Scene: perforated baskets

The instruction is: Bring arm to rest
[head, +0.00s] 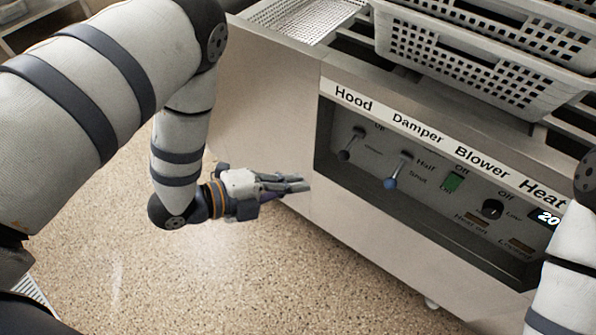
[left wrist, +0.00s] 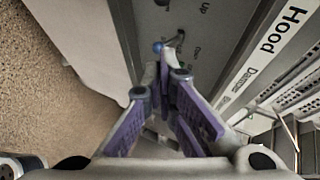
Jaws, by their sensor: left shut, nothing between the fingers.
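My left gripper (head: 306,184) is shut and empty, just in front of the machine's steel front, left of the recessed control panel (head: 345,185). In the left wrist view its purple-padded fingers (left wrist: 172,75) come together at the tips. The panel is labelled Hood, Damper, Blower and Heat. It holds a hood lever (head: 351,143), a damper lever with a blue knob (head: 390,183), a green blower switch (head: 453,182) and a dark heat knob (head: 492,207). The gripper looks apart from the levers. Part of my right arm (head: 568,270) shows at the right edge; its gripper is out of view.
White perforated baskets (head: 470,62) sit on top of the machine (head: 265,95). A flatter perforated tray (head: 300,18) lies at the back left. The speckled floor (head: 250,285) is clear below and left of my left gripper. Shelving (head: 40,18) stands at the top left.

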